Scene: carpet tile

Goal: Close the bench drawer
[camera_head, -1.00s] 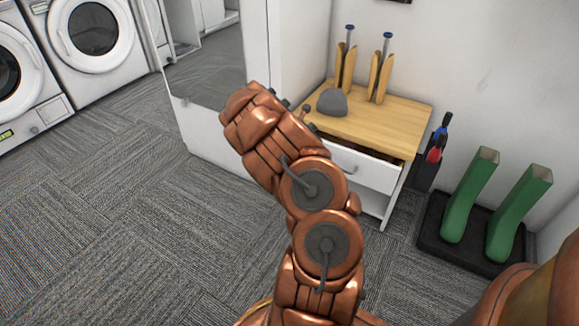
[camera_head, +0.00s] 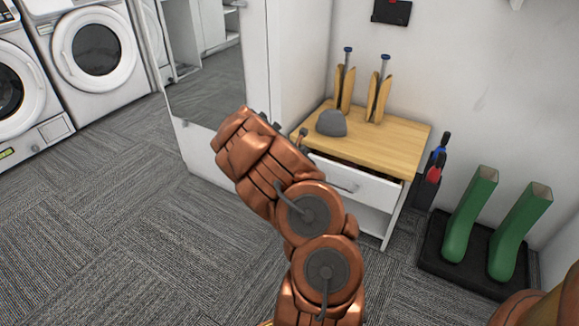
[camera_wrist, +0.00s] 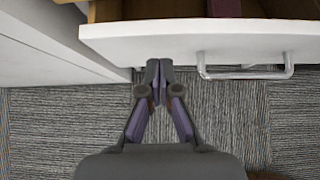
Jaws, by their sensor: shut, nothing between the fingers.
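The bench (camera_head: 398,140) has a light wooden top and white sides, and stands against the wall right of the mirror-fronted cabinet. Its white drawer (camera_head: 366,187) is pulled partly open, with a dark gap below the top. In the wrist view the drawer front (camera_wrist: 180,40) spans the upper part, with a metal bar handle (camera_wrist: 245,72) right of my gripper. My gripper (camera_wrist: 158,66) is shut and empty, its tips at the lower edge of the drawer front, left of the handle. Whether they touch cannot be told. In the head view my arm hides the drawer's left part.
A grey cap (camera_head: 331,123) and two wooden shoe trees (camera_head: 378,98) stand on the bench top. Green boots (camera_head: 470,215) stand on a black tray (camera_head: 438,262) at right. A mirrored cabinet (camera_head: 205,85) stands at left. The carpet in front is free.

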